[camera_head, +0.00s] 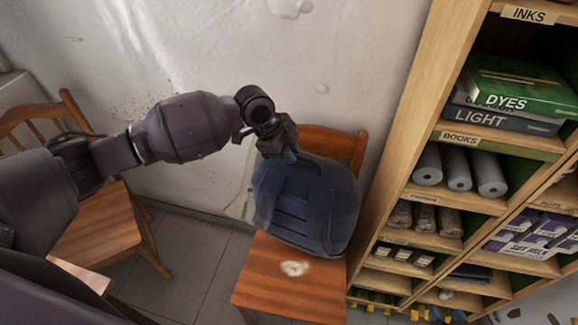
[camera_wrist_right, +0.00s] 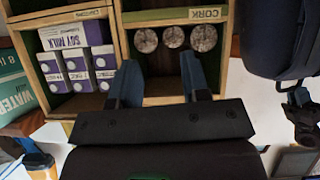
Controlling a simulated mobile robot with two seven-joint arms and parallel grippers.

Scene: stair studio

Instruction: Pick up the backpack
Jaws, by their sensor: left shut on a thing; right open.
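The dark blue backpack (camera_head: 306,208) is upright above the wooden chair's seat, in front of its backrest. I cannot tell whether its bottom touches the seat. My left gripper (camera_head: 287,150) is shut on the top of the backpack; its fingers partly hide the spot it grips. Part of the backpack (camera_wrist_right: 278,38) also shows at the upper right of the right wrist view, with my left gripper (camera_wrist_right: 301,98) beside it. My right gripper (camera_wrist_right: 160,63) is open and empty, its two blue fingers apart in front of a shelf. It is not in the head view.
The wooden chair (camera_head: 290,285) stands between the white wall (camera_head: 190,55) and a tall wooden shelf (camera_head: 405,135) close on the right. The shelf holds boxes, grey rolls and cartons. A second wooden chair (camera_head: 95,235) is at the left, with tiled floor (camera_head: 190,265) between the chairs.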

